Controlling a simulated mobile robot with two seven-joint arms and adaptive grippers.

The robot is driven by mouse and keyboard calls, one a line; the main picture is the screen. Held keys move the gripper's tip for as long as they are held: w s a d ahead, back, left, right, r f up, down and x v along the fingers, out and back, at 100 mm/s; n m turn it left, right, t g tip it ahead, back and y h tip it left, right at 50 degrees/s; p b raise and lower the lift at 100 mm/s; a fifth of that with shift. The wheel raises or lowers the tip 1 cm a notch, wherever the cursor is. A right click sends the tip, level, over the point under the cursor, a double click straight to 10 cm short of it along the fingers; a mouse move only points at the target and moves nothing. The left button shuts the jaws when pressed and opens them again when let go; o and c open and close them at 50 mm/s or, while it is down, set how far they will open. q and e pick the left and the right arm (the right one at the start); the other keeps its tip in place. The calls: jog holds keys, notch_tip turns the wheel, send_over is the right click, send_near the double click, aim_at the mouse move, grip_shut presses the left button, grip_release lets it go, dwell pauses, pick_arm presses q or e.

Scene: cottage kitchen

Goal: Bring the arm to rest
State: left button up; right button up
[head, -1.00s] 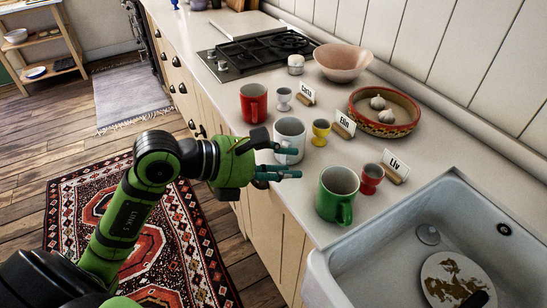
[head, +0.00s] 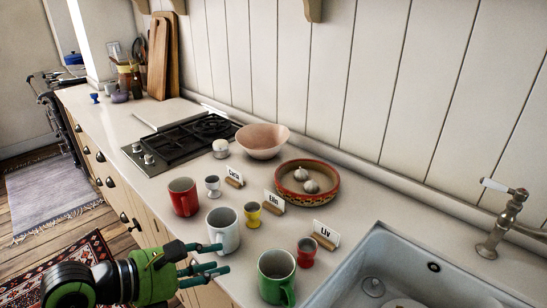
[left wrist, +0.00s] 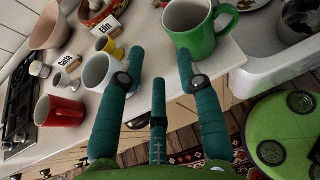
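My left gripper (head: 224,258) is in front of the counter edge, close to the white mug (head: 222,238). In the left wrist view its fingers (left wrist: 160,62) are spread apart with nothing between them. The white mug shows there too (left wrist: 98,70), partly behind one finger; whether they touch I cannot tell. The green mug (head: 275,278) stands to the right of the fingertips, and the red mug (head: 183,200) stands farther back on the left. My right gripper is in neither current view.
Egg cups in silver (head: 212,183), yellow (head: 252,210) and red (head: 306,250) stand by name cards. Behind are a pink bowl (head: 262,140) and a patterned dish (head: 284,190) with garlic. The sink (head: 345,280) is at right. Open floor (head: 120,235) lies left of the counter.

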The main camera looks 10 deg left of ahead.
pick_arm(q)
jog(key=s+d+r+n+t+h, duration=0.1)
jog(key=d+r+n+t+h, duration=0.3)
jog(key=r+h, duration=0.3)
jog(key=w+a+r+n+t+y, duration=0.1)
jog(key=a+r+n+t+y, duration=0.6)
jog(key=n, duration=0.6)
jog(key=w+a+f+n+g+y, duration=0.15)
jog(key=a+f+n+y, duration=0.25)
jog(key=f+n+y, duration=0.45)
jog(key=a+f+n+g+y, duration=0.3)
jog(key=a+f+n+y, duration=0.25)
jog(key=f+n, duration=0.55)
jog(key=s+d+f+n+g+h, duration=0.3)
jog(key=s+d+f+g, duration=0.3)
jog(key=s+f, duration=0.3)
jog(key=s+d+f+n+g+h, duration=0.25)
jog(key=s+d+f+g, duration=0.45)
jog(key=f, duration=0.4)
jog(key=s+a+f+g, duration=0.1)
jog(key=s+f, duration=0.1)
jog(key=f, duration=1)
jog(key=s+a+f, duration=0.1)
jog(key=s+f, duration=0.1)
jog(key=f, duration=0.9)
jog(key=s+a+f+g, duration=0.1)
jog(key=s+a+f, duration=0.1)
jog(key=s+f, duration=1)
jog(key=shift+s+f, duration=0.25)
jog(key=shift+s, duration=0.65)
